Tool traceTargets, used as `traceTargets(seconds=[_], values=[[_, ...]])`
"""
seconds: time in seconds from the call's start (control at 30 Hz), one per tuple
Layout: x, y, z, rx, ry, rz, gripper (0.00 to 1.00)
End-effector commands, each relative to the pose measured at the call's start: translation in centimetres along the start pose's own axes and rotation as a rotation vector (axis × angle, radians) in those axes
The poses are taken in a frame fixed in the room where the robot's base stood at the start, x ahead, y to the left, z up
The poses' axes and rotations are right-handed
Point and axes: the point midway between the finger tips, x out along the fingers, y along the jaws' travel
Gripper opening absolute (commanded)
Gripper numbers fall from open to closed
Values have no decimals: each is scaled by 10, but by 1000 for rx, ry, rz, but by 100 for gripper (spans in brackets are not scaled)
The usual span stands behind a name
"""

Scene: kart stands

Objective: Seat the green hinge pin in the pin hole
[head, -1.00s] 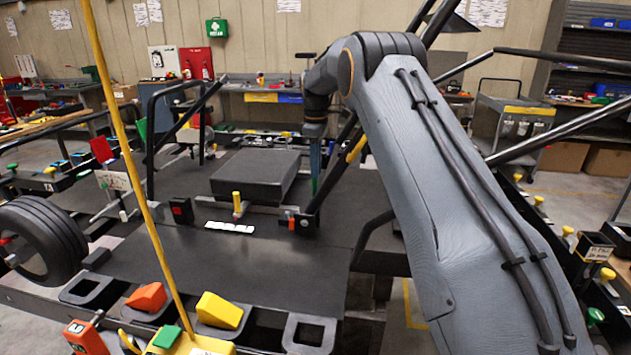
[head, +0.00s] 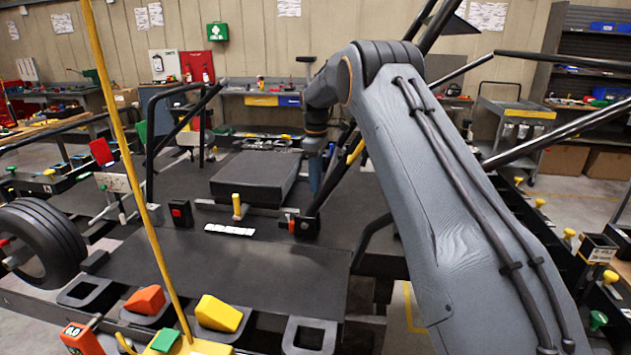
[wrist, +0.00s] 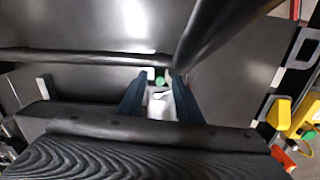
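My gripper (wrist: 160,86) points down over the dark deck, its two blue fingers standing apart in the wrist view. The green hinge pin (wrist: 160,77) shows as a small green spot between the fingertips, with a narrow gap on either side. I see no clear contact between fingers and pin. In the head view my gripper (head: 316,188) is low behind the black and red bracket (head: 305,226), and the pin is hidden there. I cannot make out the pin hole, so I cannot tell how the pin sits relative to it.
A dark bar (wrist: 75,56) crosses close beside the fingers, and a thicker tube (wrist: 215,30) slants past on the right. A black raised block (head: 255,178) and a yellow-topped peg (head: 237,205) stand to the left. The front deck (head: 220,270) is mostly bare.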

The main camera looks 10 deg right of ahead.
Motion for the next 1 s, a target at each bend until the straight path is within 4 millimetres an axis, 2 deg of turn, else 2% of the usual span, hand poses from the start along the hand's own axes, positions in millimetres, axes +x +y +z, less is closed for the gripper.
traceTargets(seconds=[0.17, 0.5, 0.6, 0.8, 1.0], values=[[-21, 1, -2, -1, 2, 5, 32], [-87, 1, -1, -1, 2, 4, 32], [-102, 1, -1, -1, 1, 3, 32], [-116, 0, -1, -1, 0, 1, 32], [-118, 0, -1, -1, -1, 0, 32]])
